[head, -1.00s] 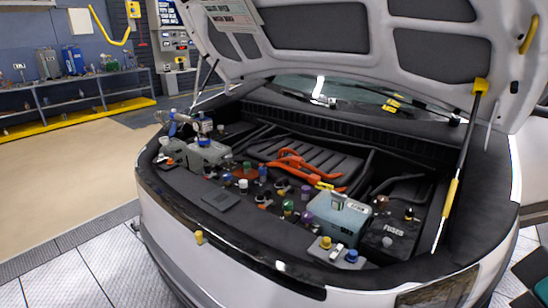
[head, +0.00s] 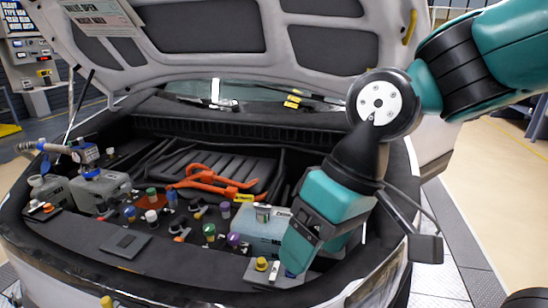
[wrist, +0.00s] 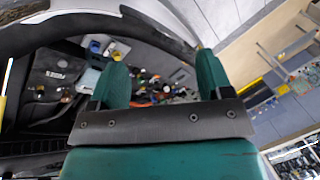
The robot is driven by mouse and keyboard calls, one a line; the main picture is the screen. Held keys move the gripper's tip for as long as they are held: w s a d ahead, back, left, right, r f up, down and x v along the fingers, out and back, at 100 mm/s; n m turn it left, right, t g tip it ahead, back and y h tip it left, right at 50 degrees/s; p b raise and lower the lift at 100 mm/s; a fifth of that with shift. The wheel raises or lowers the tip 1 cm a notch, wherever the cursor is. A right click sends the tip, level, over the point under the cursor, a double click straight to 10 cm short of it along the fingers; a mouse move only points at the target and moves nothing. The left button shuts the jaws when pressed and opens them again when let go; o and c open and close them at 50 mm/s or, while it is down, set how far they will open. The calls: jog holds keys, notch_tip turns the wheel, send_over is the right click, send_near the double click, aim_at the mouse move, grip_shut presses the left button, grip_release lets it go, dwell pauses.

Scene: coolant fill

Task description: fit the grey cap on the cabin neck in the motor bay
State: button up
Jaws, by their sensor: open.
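My gripper (head: 308,250) hangs over the front right of the motor bay, and its teal fingers are apart with nothing between them. In the wrist view its open fingers (wrist: 162,68) frame the middle of the bay. A small tray (head: 248,276) on the bay's front edge holds a yellow cap (head: 262,264), a pale grey cap-like piece (head: 275,270) and a blue cap (head: 291,272), close left of and below the fingers. This grey piece looks like the grey cap, but it is too small to be sure. I cannot tell which neck is the cabin neck.
Several coloured caps stand mid-bay, among them a white one (head: 151,216) and a green one (head: 209,231). A pale blue tank (head: 256,228) stands beside my gripper. Orange cables (head: 215,183) lie behind. The raised hood (head: 235,40) hangs above. The fuse box (wrist: 52,78) shows in the wrist view.

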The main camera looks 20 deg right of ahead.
jog(key=w+d+m, duration=0.1)
jog(key=w+m, duration=0.9)
jog(key=w, duration=0.4)
jog(key=m+t+p, duration=0.2)
jog(key=m, duration=1.8)
send_over(264, 205)
jog(key=s+d, duration=0.3)
jog(key=d, duration=0.2)
notch_tip(264, 205, down, 10)
jog(key=shift+h, duration=0.3)
jog(key=p+x, duration=0.1)
jog(key=x, duration=0.7)
jog(key=p+x, duration=0.2)
jog(key=x, duration=0.6)
jog(key=shift+a, duration=0.25)
jog(key=c, duration=0.9)
jog(key=shift+o, duration=1)
jog(key=shift+c, duration=0.8)
